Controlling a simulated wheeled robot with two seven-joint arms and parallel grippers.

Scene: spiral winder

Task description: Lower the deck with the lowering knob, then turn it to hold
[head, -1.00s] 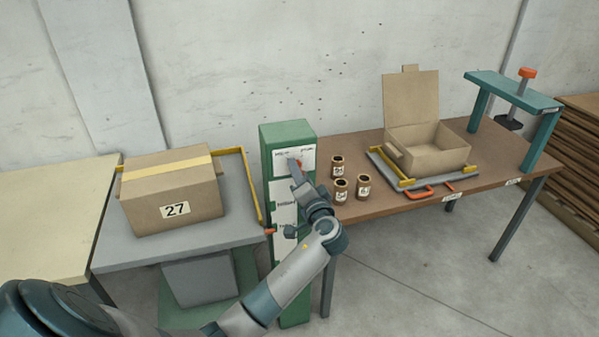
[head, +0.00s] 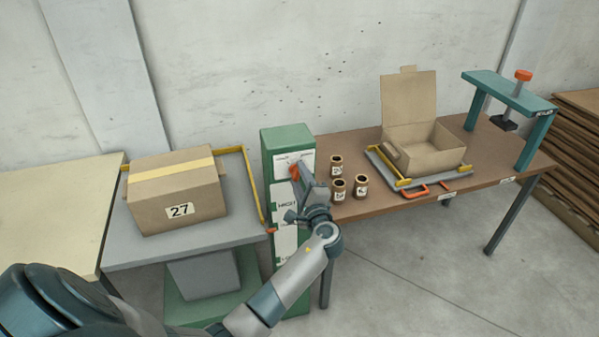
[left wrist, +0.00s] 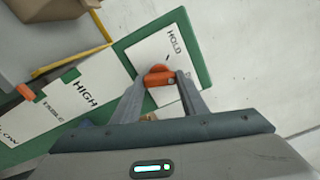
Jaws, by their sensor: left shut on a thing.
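The orange lowering knob (left wrist: 160,75) is on the upper face of the green post (head: 287,136), beside a label reading HOLD. My left gripper (left wrist: 162,80) is shut on it; in the head view the gripper (head: 297,174) partly covers the knob. The grey deck (head: 175,245) is left of the post with a yellow rail. A closed carton marked 27 (head: 180,192) sits on it. An orange pointer (left wrist: 27,92) is at the post's edge, near the TABLE mark, with HIGH and LOW on either side. My right gripper is not in view.
A cream table (head: 50,205) adjoins the deck on the left. On the brown table (head: 375,205) right of the post are several small jars (head: 338,188), an open carton (head: 425,152) on a tray, and a teal press frame (head: 510,92). Stacked boards (head: 580,150) stand far right.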

